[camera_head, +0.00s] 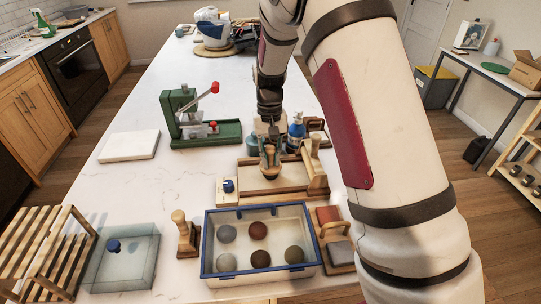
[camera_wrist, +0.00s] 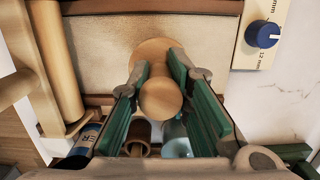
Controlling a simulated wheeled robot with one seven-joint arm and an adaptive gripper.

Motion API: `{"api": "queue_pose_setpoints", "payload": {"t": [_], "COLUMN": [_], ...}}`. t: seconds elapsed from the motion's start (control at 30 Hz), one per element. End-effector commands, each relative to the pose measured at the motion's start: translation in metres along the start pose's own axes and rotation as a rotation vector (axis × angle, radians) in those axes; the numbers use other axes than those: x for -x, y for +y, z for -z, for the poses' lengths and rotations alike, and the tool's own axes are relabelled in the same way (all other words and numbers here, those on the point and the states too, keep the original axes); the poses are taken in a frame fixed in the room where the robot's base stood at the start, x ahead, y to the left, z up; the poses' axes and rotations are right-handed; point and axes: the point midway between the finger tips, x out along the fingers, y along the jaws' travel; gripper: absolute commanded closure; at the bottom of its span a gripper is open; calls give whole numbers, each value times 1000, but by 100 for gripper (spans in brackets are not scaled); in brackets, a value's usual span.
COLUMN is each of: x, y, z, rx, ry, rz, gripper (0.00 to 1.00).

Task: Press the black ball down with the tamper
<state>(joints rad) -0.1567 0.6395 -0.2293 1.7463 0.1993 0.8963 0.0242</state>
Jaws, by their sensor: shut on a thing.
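My gripper (camera_head: 269,150) is shut on a wooden tamper (camera_head: 270,168), upright over the framed board (camera_head: 245,183). In the wrist view, the green fingers of my gripper (camera_wrist: 161,95) flank the tamper's round knob (camera_wrist: 162,99), and its wider disc base shows beyond. I cannot tell whether the base touches anything. No ball can be made out under the tamper in either view; the base hides what is directly below. The blue-rimmed box (camera_head: 262,281) holds several balls, including a dark one (camera_head: 260,258); I cannot tell whether any is the black ball.
A wooden roller (camera_head: 315,160) stands at the board's right end; a blue knob (camera_head: 229,186) is at its left. A wooden stamp (camera_head: 184,230) stands left of the box. A green press (camera_head: 190,125) is farther back left, and bottles crowd behind the board. The left tabletop has free room.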

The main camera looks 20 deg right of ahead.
Motion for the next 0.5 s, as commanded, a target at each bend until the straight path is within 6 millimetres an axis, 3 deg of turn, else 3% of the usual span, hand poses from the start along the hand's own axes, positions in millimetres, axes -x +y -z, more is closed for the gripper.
{"api": "queue_pose_setpoints", "payload": {"t": [0.5], "x": [7], "y": [1], "z": [-2], "rx": [0], "ry": [-1], "rz": [-1], "gripper": [100]}}
